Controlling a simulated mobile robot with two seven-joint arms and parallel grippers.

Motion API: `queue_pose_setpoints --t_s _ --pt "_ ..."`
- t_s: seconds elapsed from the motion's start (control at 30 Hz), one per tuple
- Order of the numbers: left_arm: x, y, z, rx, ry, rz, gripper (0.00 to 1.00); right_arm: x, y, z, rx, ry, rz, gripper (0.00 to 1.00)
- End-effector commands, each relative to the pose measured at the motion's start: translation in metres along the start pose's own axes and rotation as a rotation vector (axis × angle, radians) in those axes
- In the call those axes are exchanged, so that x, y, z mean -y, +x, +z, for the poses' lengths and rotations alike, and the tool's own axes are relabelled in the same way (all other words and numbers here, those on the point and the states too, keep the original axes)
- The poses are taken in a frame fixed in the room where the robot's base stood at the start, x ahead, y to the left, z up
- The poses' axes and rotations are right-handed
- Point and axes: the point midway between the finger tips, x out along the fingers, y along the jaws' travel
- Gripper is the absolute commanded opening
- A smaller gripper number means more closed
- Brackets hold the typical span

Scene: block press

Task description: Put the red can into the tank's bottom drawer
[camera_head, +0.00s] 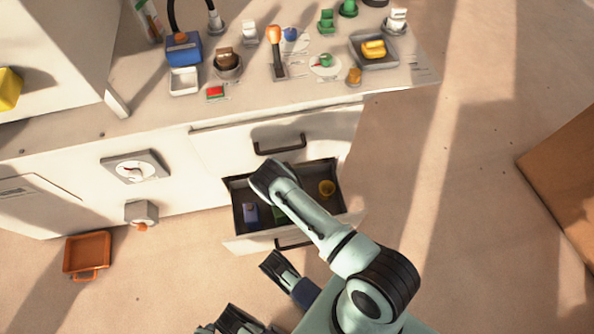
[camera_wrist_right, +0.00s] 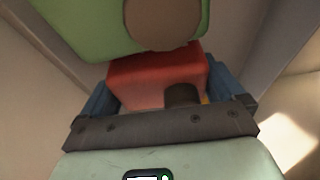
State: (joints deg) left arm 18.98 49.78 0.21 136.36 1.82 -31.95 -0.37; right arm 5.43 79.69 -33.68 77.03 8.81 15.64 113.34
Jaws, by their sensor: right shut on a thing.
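The tank's bottom drawer (camera_head: 240,222) is pulled open in the head view. A blue bottle-like item (camera_head: 251,213), a yellow item (camera_head: 327,188) and a partly hidden green item (camera_head: 280,214) are inside. My right arm reaches over the drawer and hides its middle and my right gripper. In the right wrist view, my right gripper (camera_wrist_right: 172,100) is shut on the red can (camera_wrist_right: 150,72), which has a dark round cap. A green thing with a brown round part (camera_wrist_right: 85,25) is close above it. The can's height over the drawer cannot be told. Dark gripper-like parts of mine show at the bottom; whether they are open is unclear.
A closed upper drawer with a dark handle (camera_head: 280,146) sits above the open one. The worktop (camera_head: 130,115) holds many small items, including a blue box (camera_head: 184,50) and a grey tray (camera_head: 392,61). An orange tray (camera_head: 87,255) lies on the floor at left.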

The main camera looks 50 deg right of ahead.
Motion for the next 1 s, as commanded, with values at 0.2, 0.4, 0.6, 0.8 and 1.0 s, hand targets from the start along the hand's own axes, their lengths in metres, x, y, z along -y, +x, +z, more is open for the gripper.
queue_pose_setpoints --t_s 0.2,0.4,0.6,0.8,1.0 --pt "0.004 0.004 0.005 0.015 -0.004 -0.006 0.43 0.001 0.002 0.001 0.0 -0.001 -0.001 0.42" --pt "0.004 0.004 0.005 0.016 -0.004 -0.007 0.43 0.0 0.002 0.001 0.0 -0.001 0.0 1.0" --pt "0.0 -0.001 0.0 0.0 0.0 0.0 0.43 0.0 -0.002 0.0 0.0 0.0 0.0 1.0" --pt "-0.017 -0.018 -0.02 -0.064 0.016 0.029 0.43 0.001 -0.041 0.001 0.003 -0.001 -0.002 1.0" --pt "-0.026 -0.033 -0.016 -0.059 0.026 0.044 0.43 0.001 -0.085 0.001 0.002 -0.002 -0.003 1.0"
